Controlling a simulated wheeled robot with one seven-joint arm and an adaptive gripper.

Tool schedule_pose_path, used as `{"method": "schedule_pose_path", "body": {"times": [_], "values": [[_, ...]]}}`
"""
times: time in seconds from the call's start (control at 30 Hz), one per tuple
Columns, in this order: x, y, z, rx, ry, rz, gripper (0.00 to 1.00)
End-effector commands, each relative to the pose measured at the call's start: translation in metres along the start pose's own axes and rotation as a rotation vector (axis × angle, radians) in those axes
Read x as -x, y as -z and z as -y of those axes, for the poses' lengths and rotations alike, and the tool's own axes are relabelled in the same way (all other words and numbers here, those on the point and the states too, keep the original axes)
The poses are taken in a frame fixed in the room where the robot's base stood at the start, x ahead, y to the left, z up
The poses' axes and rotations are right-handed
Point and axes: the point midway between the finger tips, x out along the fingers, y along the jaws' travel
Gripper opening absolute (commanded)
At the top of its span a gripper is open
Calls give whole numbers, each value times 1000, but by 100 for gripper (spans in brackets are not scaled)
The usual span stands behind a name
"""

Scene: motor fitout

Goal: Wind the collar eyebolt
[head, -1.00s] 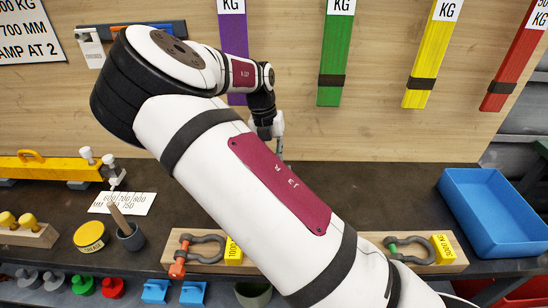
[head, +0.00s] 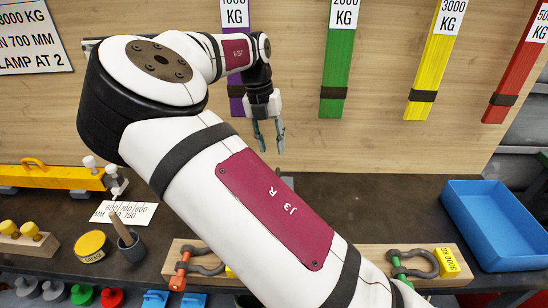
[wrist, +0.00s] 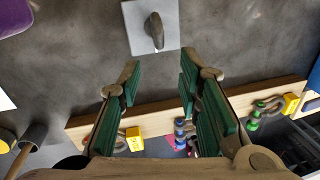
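The eyebolt (wrist: 155,31) shows in the wrist view as a dark grey ring seen nearly edge-on. It stands on a light grey square plate (wrist: 138,38) on the dark bench top. In the head view my arm hides the eyebolt, and only a small grey corner, perhaps of the plate, shows beside the arm. My gripper (head: 268,142) is open and empty, pointing down above the back of the bench. Its green-padded fingers (wrist: 161,78) are well apart in the wrist view, with the eyebolt beyond the tips, between their lines. I see no contact.
A wooden board with shackles and yellow blocks (head: 448,262) lies along the front. A blue tray (head: 500,225) stands at right. A yellow beam (head: 50,176), a yellow tin (head: 92,246) and a grey cup (head: 131,247) are at left. Coloured slings hang on the wall behind.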

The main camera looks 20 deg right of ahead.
Motion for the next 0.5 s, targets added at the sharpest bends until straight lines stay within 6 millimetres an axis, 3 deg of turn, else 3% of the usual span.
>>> {"method": "schedule_pose_path", "body": {"times": [0.2,0.5], "values": [[25,0,-1,1,0,2,32],[30,0,-1,1,0,0,32]]}}
